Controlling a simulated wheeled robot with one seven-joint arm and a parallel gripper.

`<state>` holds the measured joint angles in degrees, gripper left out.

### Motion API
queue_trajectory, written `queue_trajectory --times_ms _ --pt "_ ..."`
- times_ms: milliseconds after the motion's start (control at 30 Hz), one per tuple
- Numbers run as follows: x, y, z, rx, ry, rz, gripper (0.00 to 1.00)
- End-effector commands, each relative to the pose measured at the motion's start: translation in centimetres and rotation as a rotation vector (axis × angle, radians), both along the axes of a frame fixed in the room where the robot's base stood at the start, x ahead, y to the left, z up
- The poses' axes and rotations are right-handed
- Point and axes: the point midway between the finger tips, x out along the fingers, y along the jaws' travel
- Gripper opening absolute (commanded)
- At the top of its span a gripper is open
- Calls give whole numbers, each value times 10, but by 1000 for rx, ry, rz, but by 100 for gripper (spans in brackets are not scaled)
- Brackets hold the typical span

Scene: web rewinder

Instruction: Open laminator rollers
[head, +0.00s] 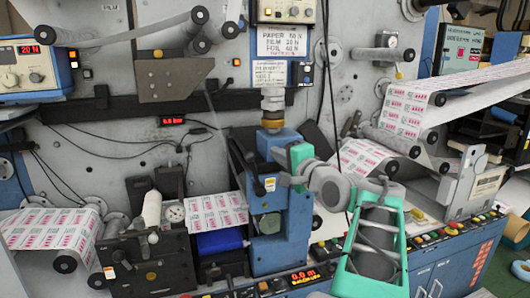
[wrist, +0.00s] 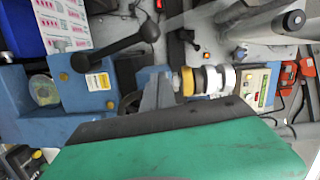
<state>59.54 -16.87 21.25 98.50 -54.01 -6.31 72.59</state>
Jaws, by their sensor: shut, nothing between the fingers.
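The laminator is the blue upright unit (head: 280,225) in the middle of the head view. Its blue housing (wrist: 50,95) fills the left of the wrist view, with a yellow-and-white label. A black lever (wrist: 115,46) with a round knob rises from a pivot beside that label; in the head view the lever (head: 243,162) slants up to the left. My gripper (wrist: 157,88) is shut and empty. It is close to the front of the blue unit, apart from the lever in the wrist view. In the head view my wrist hides part of the unit's upper right. The rollers themselves are not clearly visible.
A printed web (head: 217,210) enters the unit from the left, above a blue roller. A button panel (head: 440,240) runs along the front right. Gauges, a white cylinder and hanging cables crowd the machine face. Another printed web (head: 405,105) runs at the right.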

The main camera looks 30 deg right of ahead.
Motion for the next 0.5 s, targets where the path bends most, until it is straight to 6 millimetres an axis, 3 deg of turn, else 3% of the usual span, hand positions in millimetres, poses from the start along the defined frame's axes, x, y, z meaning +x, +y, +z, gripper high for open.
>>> queue_trajectory --times_ms 33,200,500 --pt "2 13 2 -1 0 6 0" --pt "9 32 -2 -2 0 3 0" --pt "10 36 -4 -1 0 0 0"
